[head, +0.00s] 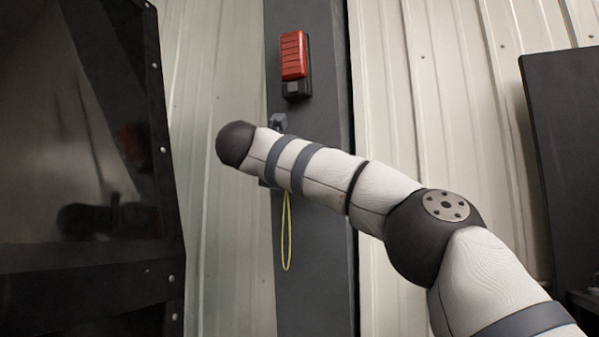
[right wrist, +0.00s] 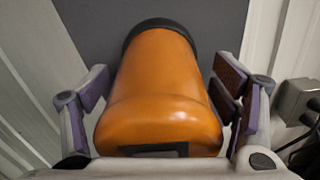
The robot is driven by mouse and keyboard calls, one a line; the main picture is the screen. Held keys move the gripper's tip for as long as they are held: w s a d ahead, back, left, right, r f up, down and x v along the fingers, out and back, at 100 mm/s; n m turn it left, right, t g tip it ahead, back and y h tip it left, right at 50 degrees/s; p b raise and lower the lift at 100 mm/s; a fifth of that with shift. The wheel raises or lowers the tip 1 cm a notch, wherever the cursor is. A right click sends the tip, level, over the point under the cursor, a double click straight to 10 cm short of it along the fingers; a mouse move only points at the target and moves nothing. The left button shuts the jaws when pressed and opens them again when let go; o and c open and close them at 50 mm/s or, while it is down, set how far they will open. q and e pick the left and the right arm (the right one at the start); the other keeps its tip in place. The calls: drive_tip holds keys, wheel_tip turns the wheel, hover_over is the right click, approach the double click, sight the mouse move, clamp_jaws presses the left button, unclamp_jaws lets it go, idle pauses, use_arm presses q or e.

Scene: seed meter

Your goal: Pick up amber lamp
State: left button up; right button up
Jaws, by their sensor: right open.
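The amber lamp (right wrist: 160,90) fills the middle of the right wrist view. It is an orange, rounded body with a dark collar at its far end and a dark patch at its near edge. My right gripper (right wrist: 162,85) is open, with one finger on each side of the lamp. A gap shows on the left; the right finger is close, and I cannot tell whether it touches. In the head view my right arm hides the lamp and most of the gripper. My left gripper is not in view.
A red ribbed unit (head: 293,55) is mounted on the dark post (head: 315,120) above my arm. A yellow cord loop (head: 287,232) hangs below it. A dark panelled cabinet (head: 85,120) stands left, and a dark panel (head: 565,150) right. A grey box with cables (right wrist: 298,100) sits right of the gripper.

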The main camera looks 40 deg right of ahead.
drive_tip(key=shift+a, duration=0.1)
drive_tip(key=c, duration=1.2)
drive_tip(key=shift+o, duration=0.2)
drive_tip(key=s+a+r, duration=0.2)
drive_tip(key=a, duration=0.2)
drive_tip(key=s+a+r, duration=0.2)
drive_tip(key=a+r, duration=0.1)
drive_tip(key=a, duration=0.1)
drive_tip(key=s+a+r, duration=0.2)
drive_tip(key=a+r, duration=0.1)
drive_tip(key=a, duration=0.1)
drive_tip(key=shift+s+a, duration=0.1)
drive_tip(key=shift+s, duration=0.25)
drive_tip(key=shift+f+v, duration=0.2)
drive_tip(key=shift+v, duration=1.1)
drive_tip(key=shift+f+v, duration=0.2)
drive_tip(key=shift+v, duration=1.05)
